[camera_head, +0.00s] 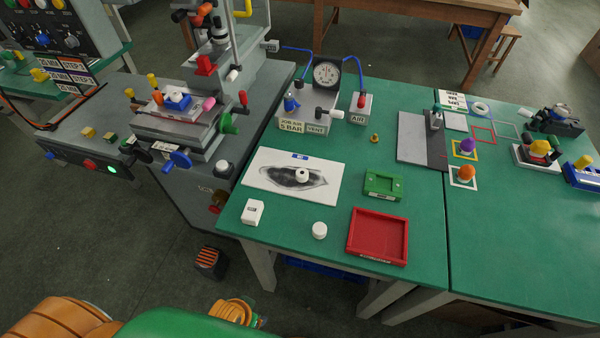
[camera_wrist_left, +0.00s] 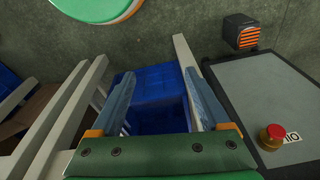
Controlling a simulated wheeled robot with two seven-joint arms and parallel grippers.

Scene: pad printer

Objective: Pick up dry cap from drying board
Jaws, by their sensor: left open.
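In the head view a white board (camera_head: 258,188) with a dark smudge lies on the green table. A small white round cap (camera_head: 302,175) with a dark centre sits on that smudge. Another white cap (camera_head: 319,230) stands on the bare table in front of the board. I cannot tell for sure which surface is the drying board. My left gripper (camera_wrist_left: 160,76) is open and empty in the left wrist view, low near the floor with a blue crate beyond its fingers. Its fingertips do not show in the head view. My right gripper is not in view.
A red tray (camera_head: 352,235), a green block (camera_head: 370,188) and a small white box (camera_head: 252,212) stand on the table. The pad printer (camera_head: 170,125) is at left. A blue crate (camera_wrist_left: 160,118), pale table legs and a red stop button (camera_wrist_left: 271,137) are near my left gripper.

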